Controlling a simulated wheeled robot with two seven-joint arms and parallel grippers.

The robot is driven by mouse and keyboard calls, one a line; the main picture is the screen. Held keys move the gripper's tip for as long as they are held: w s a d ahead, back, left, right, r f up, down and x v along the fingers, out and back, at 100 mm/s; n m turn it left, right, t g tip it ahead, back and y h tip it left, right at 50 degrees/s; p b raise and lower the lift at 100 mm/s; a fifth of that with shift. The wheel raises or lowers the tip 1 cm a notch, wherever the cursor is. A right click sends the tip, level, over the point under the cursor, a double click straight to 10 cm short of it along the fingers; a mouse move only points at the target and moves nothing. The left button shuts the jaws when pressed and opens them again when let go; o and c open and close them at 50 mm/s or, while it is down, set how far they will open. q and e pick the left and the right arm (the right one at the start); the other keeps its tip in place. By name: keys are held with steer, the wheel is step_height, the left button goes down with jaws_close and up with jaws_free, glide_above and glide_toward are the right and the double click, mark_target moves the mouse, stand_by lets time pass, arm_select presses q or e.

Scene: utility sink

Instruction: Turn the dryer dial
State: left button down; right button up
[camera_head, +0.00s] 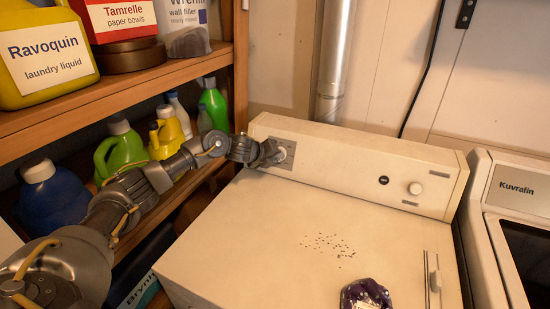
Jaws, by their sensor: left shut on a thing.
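The dryer (300,220) is a cream machine with a raised control panel at its back. Its dial (284,154) sits at the left end of the panel, mostly covered by my gripper. My left gripper (277,153) reaches in from the left and is shut on the dial. My right gripper is not in view.
A wooden shelf (150,88) with several bottles stands on the left, close to my left arm. A dark purple item (366,294) lies at the dryer's front. A second machine (515,200) stands at right. A metal duct (335,60) rises behind. Most of the dryer top is clear.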

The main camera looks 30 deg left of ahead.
arm_select(q)
steer(key=c, duration=1.4)
jaws_free()
steer(key=b+v, duration=0.1)
steer(key=v, duration=1)
steer(key=shift+b, duration=0.4)
steer(key=shift+f, duration=0.15)
